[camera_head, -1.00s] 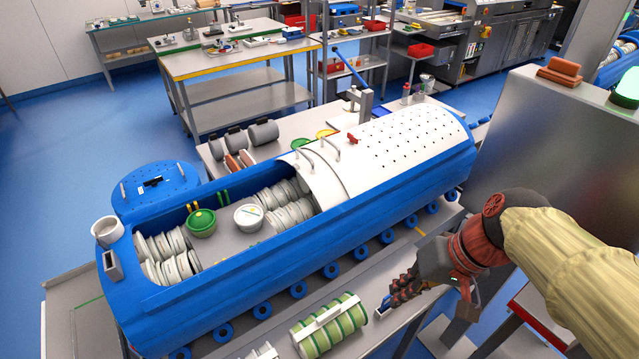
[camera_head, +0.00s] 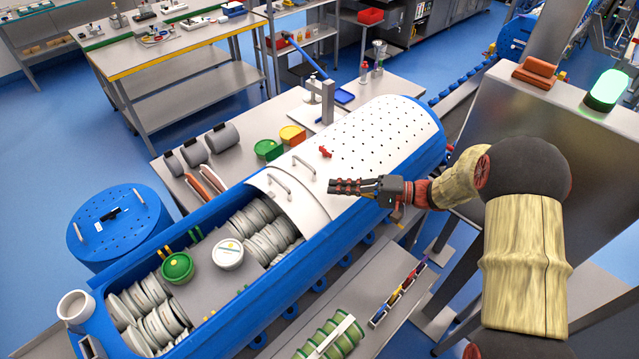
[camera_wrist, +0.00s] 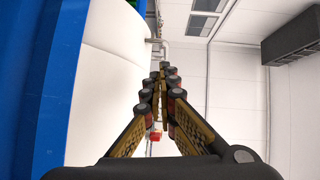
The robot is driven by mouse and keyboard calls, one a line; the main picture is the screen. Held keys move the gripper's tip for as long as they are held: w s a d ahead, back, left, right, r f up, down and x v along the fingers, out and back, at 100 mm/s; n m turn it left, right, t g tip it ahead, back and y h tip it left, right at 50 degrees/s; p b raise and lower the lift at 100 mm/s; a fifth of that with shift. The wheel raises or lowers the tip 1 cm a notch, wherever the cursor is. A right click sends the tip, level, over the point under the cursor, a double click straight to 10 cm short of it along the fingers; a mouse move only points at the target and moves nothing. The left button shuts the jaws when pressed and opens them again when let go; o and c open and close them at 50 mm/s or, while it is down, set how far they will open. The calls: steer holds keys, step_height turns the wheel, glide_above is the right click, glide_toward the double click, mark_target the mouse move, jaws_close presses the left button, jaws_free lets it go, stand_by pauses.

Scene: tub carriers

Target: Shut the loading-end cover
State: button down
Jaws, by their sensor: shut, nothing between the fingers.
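The blue tub (camera_head: 330,262) lies lengthwise, its near-left end open. Which cover is the loading-end one is not marked. My gripper (camera_head: 333,186) is shut and empty, pointing left above the white covers, right of the handles; it does not appear to hold a handle. In the wrist view my closed fingers (camera_wrist: 160,75) show beside the tub's blue side (camera_wrist: 45,80) and white cover (camera_wrist: 105,50).
Inside the opening are white discs (camera_head: 140,300), a green-lidded pot (camera_head: 177,267) and a white-lidded pot (camera_head: 228,254). A red knob (camera_head: 325,152) stands on the perforated cover.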

mark_target(305, 195)
steer(key=a, duration=0.6)
steer(key=a+p, duration=0.1)
steer(key=a, duration=0.2)
steer(key=shift+w+a+f, duration=0.1)
steer(key=shift+w+f, duration=0.25)
steer(key=shift+w, duration=0.05)
